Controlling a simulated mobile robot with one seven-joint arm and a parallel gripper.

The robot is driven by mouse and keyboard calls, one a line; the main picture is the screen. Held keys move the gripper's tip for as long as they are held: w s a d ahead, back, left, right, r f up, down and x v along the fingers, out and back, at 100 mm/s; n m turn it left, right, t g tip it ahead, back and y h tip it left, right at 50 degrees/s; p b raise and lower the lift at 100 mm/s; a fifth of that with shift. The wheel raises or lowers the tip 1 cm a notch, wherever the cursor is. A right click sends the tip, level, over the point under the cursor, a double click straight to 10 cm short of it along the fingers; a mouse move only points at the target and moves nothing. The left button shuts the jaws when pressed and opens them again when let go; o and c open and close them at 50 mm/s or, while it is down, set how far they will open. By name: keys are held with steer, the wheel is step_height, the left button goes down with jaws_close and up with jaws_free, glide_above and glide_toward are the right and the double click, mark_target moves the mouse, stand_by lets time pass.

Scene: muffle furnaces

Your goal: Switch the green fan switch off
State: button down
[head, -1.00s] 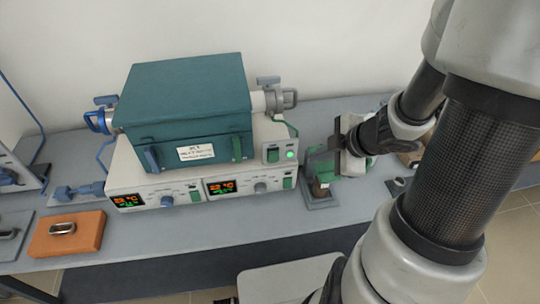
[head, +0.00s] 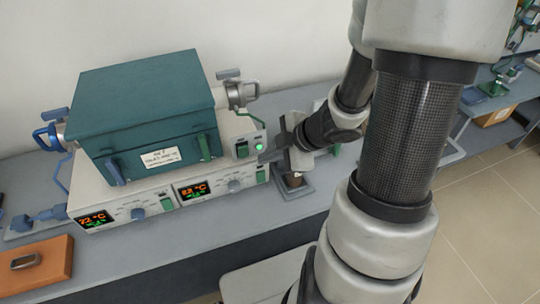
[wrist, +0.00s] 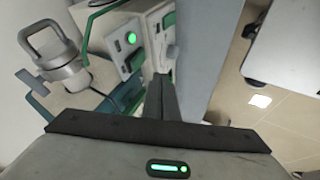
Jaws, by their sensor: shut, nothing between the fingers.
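The furnace (head: 145,115) has a teal upper box on a pale base. In the wrist view this switch (wrist: 132,62) lies below the lamp (wrist: 131,38). No label shows that it is the fan switch. Two more green switches (head: 167,205) (head: 261,174) sit on the lower panel. My gripper (head: 265,156) is shut and empty, close to the right end of the panel. In the wrist view its fingertips (wrist: 161,78) are right of the switch; contact cannot be told.
Two lit displays (head: 96,219) (head: 193,190) and knobs are on the lower panel. A metal port with a handle (head: 238,92) projects from the furnace's right side. An orange block (head: 40,262) lies at the bench's left. A small stand (head: 293,188) is below my gripper.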

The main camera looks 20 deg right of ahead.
mark_target(242, 153)
steer(key=w+a+f+b, duration=0.1)
steer(key=w+a+f, duration=0.1)
steer(key=w+f, duration=0.2)
steer(key=w, duration=0.3)
steer(key=shift+a, duration=0.2)
steer(key=shift+w+r+p, duration=0.15)
steer(key=shift+r+p, duration=0.15)
steer(key=shift+p, duration=0.2)
steer(key=shift+w+f, duration=0.1)
steer(key=shift+f, duration=0.1)
steer(key=shift+r, duration=0.1)
